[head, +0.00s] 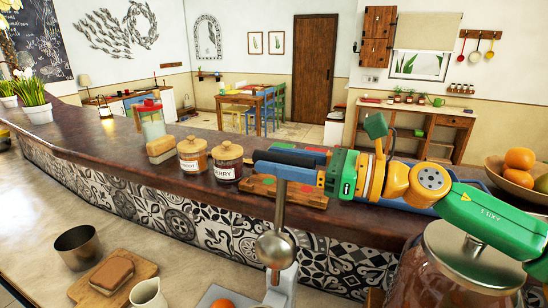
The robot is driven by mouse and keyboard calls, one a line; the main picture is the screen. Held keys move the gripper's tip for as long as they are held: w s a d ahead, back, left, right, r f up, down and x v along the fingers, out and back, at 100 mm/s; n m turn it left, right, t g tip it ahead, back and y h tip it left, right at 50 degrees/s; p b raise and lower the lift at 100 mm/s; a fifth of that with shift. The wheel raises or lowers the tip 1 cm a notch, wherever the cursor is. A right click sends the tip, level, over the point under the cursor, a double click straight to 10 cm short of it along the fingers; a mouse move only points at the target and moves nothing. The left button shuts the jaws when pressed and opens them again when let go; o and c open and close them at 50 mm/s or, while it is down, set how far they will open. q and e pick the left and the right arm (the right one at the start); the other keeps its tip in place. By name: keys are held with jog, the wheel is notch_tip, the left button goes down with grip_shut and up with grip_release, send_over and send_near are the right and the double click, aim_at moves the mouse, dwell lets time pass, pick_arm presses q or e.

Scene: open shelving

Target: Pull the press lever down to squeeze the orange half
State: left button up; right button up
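The press stands at the bottom centre of the head view, with a grey metal lever (280,208) rising upright and a round metal dome (275,249) at its lower part. An orange half (222,303) shows at the bottom edge, left of the press body, partly cut off. My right gripper (264,161) comes in from the right, its dark and blue fingers pointing left at the top of the lever. The lever's top end is hidden at the fingers, so I cannot tell whether they grip it. My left gripper is not in view.
A large glass jar (455,270) stands at the lower right, beneath my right arm. A cutting board (85,290) with bread, a metal cup (77,247) and a white jug (150,294) are at the lower left. Labelled jars (228,162) stand on the raised counter behind.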

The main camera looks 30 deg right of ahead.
jog(key=shift+s+d+r, duration=0.1)
jog(key=shift+s+d, duration=0.05)
jog(key=shift+s, duration=0.1)
jog(key=c, duration=0.3)
grip_shut()
dwell(0.6)
